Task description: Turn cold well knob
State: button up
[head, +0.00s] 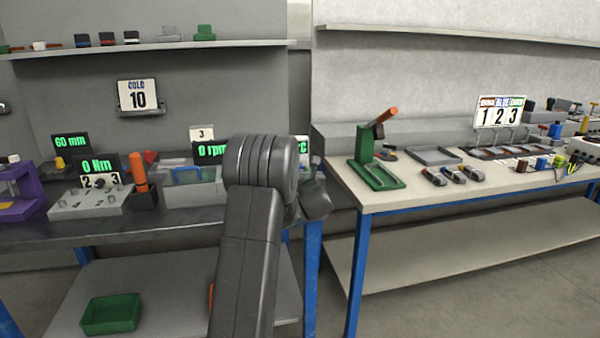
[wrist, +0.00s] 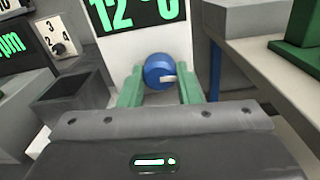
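The knob (wrist: 158,71) is blue and round, with a white pointer mark toward its right side, in the wrist view. It sits on a pale panel below a dark display (wrist: 135,14) that reads 12 °C in green. My gripper (wrist: 160,82) has two green fingers, one on each side of the knob. The fingers lie very close to its sides; I cannot tell whether they touch it. In the head view my arm hides the knob and most of its panel. A "COLD 10" sign (head: 138,95) stands on a small wall shelf.
In the wrist view, a grey block with a dark opening (wrist: 75,88) and a numbered dial (wrist: 59,48) stand left. A grey table edge (wrist: 270,85) and a green stand (wrist: 302,38) are at right. The head view shows a green bin (head: 111,314) on the lower shelf.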

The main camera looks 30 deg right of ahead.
jog(key=shift+f+m+b, duration=0.25)
jog(key=shift+m+b, duration=0.05)
jog(key=shift+b, duration=0.65)
jog(key=shift+m+b, duration=0.7)
jog(key=shift+b, duration=0.35)
jog(key=shift+r+m+b, duration=0.25)
jog(key=shift+m+b, duration=0.8)
jog(key=shift+m, duration=0.45)
jog(key=o, duration=1)
jog(key=shift+s, duration=0.1)
jog(key=v, duration=1.3)
jog(key=shift+s, duration=0.35)
